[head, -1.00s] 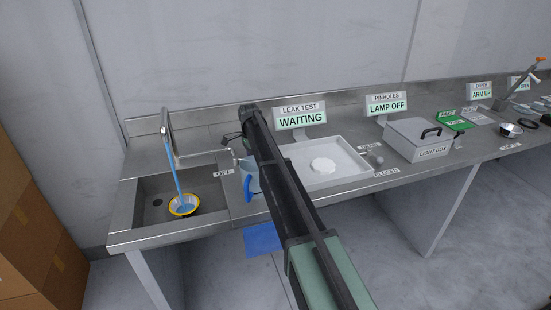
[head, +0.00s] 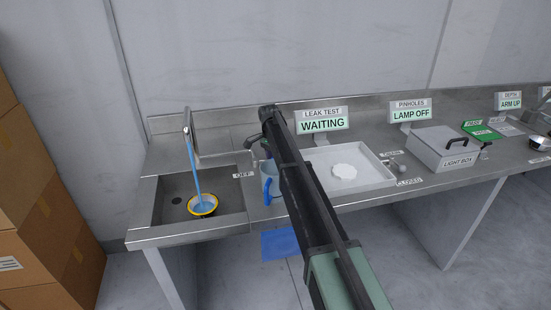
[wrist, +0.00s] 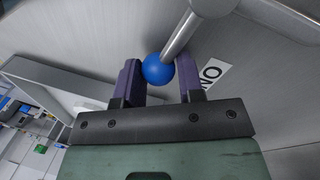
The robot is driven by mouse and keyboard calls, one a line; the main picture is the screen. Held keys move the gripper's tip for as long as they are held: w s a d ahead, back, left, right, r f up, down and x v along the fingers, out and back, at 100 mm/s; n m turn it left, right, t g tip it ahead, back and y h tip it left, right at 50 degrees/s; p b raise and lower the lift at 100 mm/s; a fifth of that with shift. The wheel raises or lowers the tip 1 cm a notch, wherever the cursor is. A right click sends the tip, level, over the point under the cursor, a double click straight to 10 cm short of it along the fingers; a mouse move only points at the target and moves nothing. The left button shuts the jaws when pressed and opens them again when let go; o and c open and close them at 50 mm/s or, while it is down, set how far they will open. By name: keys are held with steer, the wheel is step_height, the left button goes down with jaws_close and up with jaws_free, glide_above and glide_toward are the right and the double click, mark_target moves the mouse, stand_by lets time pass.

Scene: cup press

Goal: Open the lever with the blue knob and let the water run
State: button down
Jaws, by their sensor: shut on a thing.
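The blue knob (wrist: 158,69) sits between the two fingers of my gripper (wrist: 160,78) in the wrist view. My gripper is shut on it. The grey lever (wrist: 185,32) rises from the knob toward the upper right. In the head view my arm hides the knob and lever. A blue stream of water (head: 197,180) runs from the tall tap (head: 188,128) at the left. It falls into a yellow-rimmed cup (head: 208,199) in the sink (head: 160,212). Blue water shows inside the cup.
A clear jug with a blue handle (head: 268,191) stands right of the sink, close to my arm. A white tray (head: 375,178) with a white disc, a light box (head: 437,145) and signs line the counter to the right. Cardboard boxes (head: 30,190) stack at the far left.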

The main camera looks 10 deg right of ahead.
steer(key=shift+s+a, duration=0.15)
steer(key=shift+a, duration=0.05)
steer(key=c, duration=0.8)
jaws_free()
steer(key=shift+a, duration=0.15)
